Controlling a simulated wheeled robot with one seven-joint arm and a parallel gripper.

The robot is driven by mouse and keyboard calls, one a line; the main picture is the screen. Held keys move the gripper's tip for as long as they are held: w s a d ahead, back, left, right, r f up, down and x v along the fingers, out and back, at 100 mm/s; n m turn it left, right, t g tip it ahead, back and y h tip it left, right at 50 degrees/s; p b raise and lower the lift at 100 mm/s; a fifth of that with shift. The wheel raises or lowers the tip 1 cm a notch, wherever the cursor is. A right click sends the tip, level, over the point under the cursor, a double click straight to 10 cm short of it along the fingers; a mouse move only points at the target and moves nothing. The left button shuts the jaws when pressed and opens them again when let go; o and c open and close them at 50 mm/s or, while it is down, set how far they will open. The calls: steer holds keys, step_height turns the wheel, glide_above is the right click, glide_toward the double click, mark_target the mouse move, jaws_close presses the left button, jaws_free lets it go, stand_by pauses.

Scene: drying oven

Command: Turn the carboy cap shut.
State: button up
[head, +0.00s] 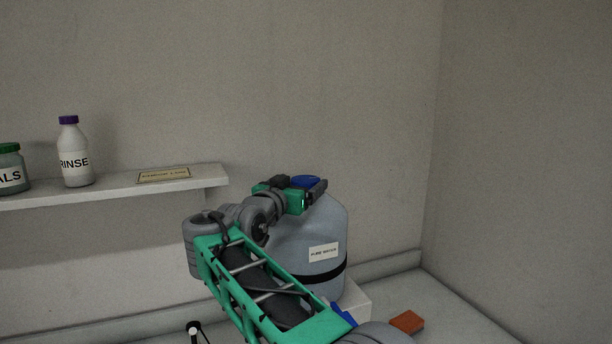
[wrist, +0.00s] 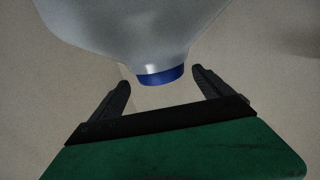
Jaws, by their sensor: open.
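The carboy (head: 325,225) is a large bluish-grey bottle with a "PURE WATER" label and a dark band. It stands upright on a pale block at the right, partly hidden by my arm. Its blue cap (head: 306,181) sits on top of the neck. My gripper (head: 318,190) is at the cap's height, with its fingers by the cap. In the wrist view the carboy (wrist: 130,30) appears upside down. The blue cap (wrist: 161,76) lies between the fingertips of my open gripper (wrist: 160,80), with a visible gap on each side.
A wall shelf (head: 120,188) at the left holds a "RINSE" bottle (head: 75,160), a green-lidded jar (head: 10,170) and a small sign (head: 163,175). An orange block (head: 407,321) lies right of the pale block (head: 357,300). The right-hand counter is otherwise mostly clear.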

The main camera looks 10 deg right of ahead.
mark_target(306, 179)
steer(key=p+x, duration=0.1)
steer(key=x, duration=0.3)
steer(key=shift+w+a, duration=0.1)
steer(key=c, duration=1.4)
